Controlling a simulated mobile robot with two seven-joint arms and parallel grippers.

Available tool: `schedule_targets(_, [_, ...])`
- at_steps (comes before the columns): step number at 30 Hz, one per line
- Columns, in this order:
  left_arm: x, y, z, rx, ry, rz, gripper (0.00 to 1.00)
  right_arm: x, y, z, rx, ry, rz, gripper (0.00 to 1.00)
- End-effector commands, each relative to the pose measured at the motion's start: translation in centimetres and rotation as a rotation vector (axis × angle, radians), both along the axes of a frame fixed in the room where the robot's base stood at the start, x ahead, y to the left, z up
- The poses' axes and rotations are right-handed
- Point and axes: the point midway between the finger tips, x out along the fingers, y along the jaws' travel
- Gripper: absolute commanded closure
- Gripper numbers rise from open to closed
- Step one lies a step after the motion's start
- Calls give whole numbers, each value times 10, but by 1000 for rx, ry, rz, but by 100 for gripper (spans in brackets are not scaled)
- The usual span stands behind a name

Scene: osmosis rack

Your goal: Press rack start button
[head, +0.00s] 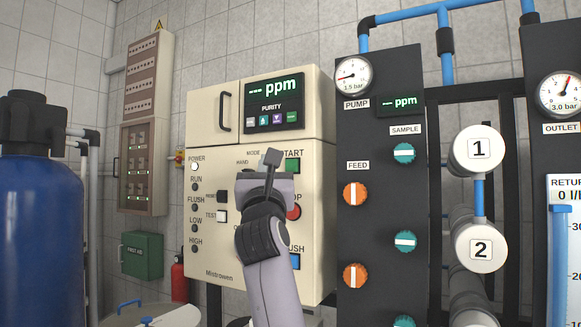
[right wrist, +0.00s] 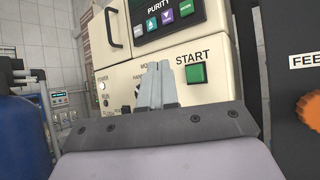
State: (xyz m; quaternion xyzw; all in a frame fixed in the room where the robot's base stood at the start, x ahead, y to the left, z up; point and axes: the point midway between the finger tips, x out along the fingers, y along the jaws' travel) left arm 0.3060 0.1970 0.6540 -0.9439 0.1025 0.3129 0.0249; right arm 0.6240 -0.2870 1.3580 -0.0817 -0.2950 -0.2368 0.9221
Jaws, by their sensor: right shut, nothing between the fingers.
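The green START button (head: 292,165) is on the cream control cabinet (head: 309,100), under its START label. It also shows in the right wrist view (right wrist: 196,74), just right of my fingertips. My right gripper (head: 273,157) is shut and empty, with its fingers pointing up at the cabinet front. In the head view its tips sit just left of the green button and overlap the panel beside it. I cannot tell how far they are from the panel; the button looks untouched. My left gripper is not in view.
The red stop button (head: 294,212) is partly behind my gripper, with a blue button (head: 294,261) below. The POWER lamp (head: 194,167) is lit white. A dark valve panel (head: 376,255) with orange and teal knobs stands at right, a blue tank (head: 40,235) at left.

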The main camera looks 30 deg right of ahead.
Motion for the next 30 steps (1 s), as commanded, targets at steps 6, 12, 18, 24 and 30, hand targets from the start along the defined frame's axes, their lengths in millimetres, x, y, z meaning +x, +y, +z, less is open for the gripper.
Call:
schedule_targets(6, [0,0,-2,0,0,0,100,17,-29,0,-1,2,-3,100])
schedule_targets(12, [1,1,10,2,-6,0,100,28,-47,2,-1,3,-3,100])
schedule_targets(18, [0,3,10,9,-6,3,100,32,-54,0,-1,1,-1,100])
schedule_targets(24, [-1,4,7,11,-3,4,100,33,-55,-1,-1,0,-1,100])
schedule_targets(30, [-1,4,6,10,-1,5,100,32,-55,0,-1,0,-1,100])
